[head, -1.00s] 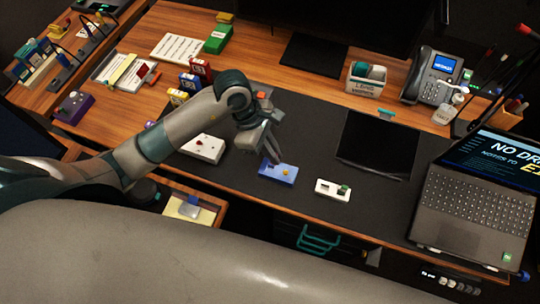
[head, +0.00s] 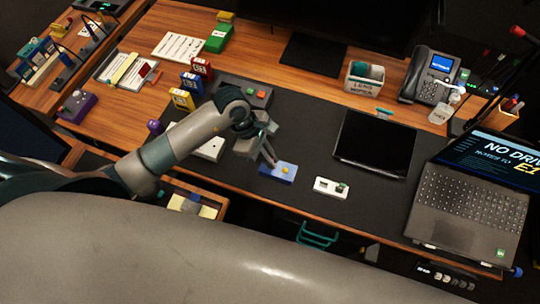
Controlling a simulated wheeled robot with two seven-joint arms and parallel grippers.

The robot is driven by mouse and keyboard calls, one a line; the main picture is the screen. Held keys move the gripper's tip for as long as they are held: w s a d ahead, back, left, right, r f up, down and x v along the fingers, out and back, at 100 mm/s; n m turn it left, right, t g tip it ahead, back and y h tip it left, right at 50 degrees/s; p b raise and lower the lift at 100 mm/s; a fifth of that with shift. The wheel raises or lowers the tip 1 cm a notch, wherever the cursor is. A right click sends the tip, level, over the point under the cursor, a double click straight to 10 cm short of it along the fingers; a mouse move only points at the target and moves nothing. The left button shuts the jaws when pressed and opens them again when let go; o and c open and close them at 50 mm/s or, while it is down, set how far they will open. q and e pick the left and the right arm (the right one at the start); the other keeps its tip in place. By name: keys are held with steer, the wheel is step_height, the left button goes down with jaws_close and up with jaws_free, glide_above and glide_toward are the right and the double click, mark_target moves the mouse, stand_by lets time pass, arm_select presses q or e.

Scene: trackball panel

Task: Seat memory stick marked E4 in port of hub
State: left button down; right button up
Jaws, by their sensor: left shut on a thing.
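My left gripper (head: 267,157) comes in from the left over the dark desk mat. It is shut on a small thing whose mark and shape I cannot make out. Its fingers point down at the back left edge of a blue block (head: 280,171) with a yellow knob or ball on top; I cannot tell if they touch it. A small white unit (head: 322,185), likely the hub, lies to the right with a dark opening and a dark green piece at its right end. No E4 mark is legible. My right gripper is not in view.
A white panel (head: 211,149) is partly behind my left arm. A black tablet-like slab (head: 376,144) and a laptop (head: 472,205) stand to the right. A phone (head: 433,76) and a labelled bin (head: 365,82) are at the back. The mat between hub and slab is clear.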

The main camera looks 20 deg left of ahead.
arm_select(q)
steer(key=shift+f, duration=0.15)
steer(key=shift+f+b, duration=0.1)
steer(key=shift+b, duration=0.2)
steer(key=c, duration=1.9)
jaws_free()
steer(key=shift+r, duration=0.25)
steer(key=shift+r, duration=0.1)
